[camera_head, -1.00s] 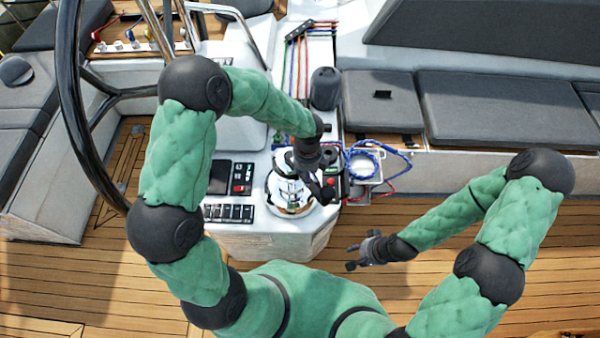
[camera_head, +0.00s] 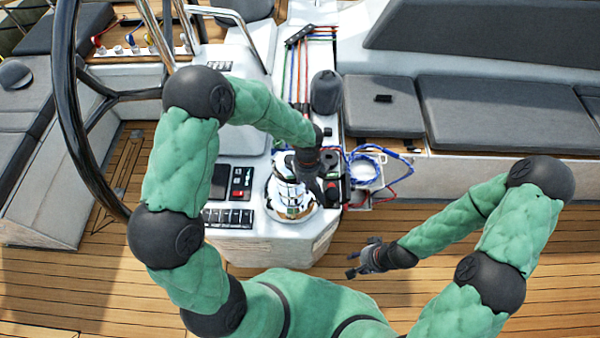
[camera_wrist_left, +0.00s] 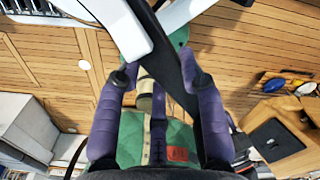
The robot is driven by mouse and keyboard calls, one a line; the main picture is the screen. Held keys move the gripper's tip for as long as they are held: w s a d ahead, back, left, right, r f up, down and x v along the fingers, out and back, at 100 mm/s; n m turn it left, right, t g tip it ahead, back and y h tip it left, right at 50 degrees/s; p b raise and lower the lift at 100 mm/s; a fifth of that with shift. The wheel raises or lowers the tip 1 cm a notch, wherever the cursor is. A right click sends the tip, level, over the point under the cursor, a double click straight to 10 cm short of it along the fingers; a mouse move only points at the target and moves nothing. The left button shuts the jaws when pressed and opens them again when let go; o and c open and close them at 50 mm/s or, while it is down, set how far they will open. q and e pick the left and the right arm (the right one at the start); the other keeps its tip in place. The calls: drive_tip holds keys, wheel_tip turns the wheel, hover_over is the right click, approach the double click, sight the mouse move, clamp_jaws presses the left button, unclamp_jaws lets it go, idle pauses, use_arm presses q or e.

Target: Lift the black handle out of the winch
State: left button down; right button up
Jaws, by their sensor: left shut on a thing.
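The chrome winch (camera_head: 285,198) stands on the white console, partly covered by my left gripper (camera_head: 318,192), which is over its right side. My right gripper (camera_head: 362,258) is open and empty above the deck.
Left of the winch are a switch panel (camera_head: 228,218) and a small dark screen. A grey-covered drum (camera_head: 326,92) stands behind it. Blue rope (camera_head: 362,168) lies to its right. The black steering wheel (camera_head: 66,110) is at the left. The deck at front right is clear.

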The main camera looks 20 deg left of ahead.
use_arm(q)
drive_tip(key=shift+w+r, duration=0.1)
drive_tip(key=shift+r, duration=0.1)
drive_tip(key=shift+r+p, duration=0.35)
drive_tip(key=shift+p, duration=0.1)
drive_tip(key=shift+r+p, duration=1.75)
drive_tip(key=shift+r, duration=0.25)
